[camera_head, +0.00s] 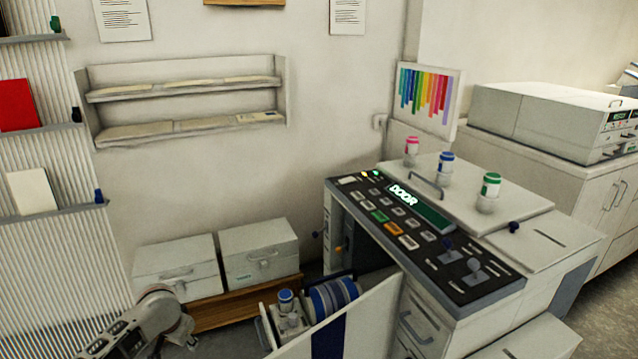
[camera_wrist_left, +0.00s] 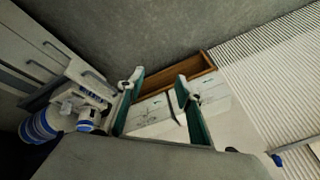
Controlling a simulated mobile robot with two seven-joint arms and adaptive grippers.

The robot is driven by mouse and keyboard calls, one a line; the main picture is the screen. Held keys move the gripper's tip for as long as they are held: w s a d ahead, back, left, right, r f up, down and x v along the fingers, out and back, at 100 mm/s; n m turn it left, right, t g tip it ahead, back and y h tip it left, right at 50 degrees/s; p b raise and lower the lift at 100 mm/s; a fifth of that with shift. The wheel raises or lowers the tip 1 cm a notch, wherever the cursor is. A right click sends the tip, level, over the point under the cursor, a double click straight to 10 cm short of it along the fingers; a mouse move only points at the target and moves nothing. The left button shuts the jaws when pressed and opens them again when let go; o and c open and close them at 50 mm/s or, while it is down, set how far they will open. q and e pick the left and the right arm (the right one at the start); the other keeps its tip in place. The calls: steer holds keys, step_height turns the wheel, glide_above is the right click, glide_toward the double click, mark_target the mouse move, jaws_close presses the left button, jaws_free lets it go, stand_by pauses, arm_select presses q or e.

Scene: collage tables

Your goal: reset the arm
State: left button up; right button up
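My left arm (camera_head: 140,322) comes in at the lower left of the head view, low in front of the white storage boxes. In the left wrist view my left gripper (camera_wrist_left: 160,92) has its two teal-padded fingers spread apart. No object is held between them; white boxes on a wooden base show beyond the gap. The fingers are hard to make out in the head view. My right arm and gripper are in neither view.
White boxes (camera_head: 259,250) stand by the wall on a wooden base (camera_head: 232,306). An open compartment with a blue-striped roll (camera_head: 332,296) sticks out from the machine. A control panel (camera_head: 420,232) and several capped bottles top the machine. A ribbed wall (camera_head: 50,262) with shelves is at left.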

arm_select(q)
steer(key=a+r+y, duration=0.1)
steer(key=a, duration=0.9)
steer(key=s+d+f+m+t+h, duration=0.2)
steer(key=s+d+f, duration=0.3)
steer(key=s, duration=0.5)
steer(key=s+d+f+m+t+h, duration=0.15)
steer(key=s+d+f, duration=0.3)
steer(key=s, duration=0.55)
steer(key=s+d+r+m+t+h, duration=0.1)
steer(key=s+d+r+m+t, duration=0.15)
steer(key=s, duration=0.65)
steer(key=d+n, duration=0.5)
steer(key=d, duration=0.9)
steer(key=shift+w+r, duration=0.15)
steer(key=shift+r, duration=0.3)
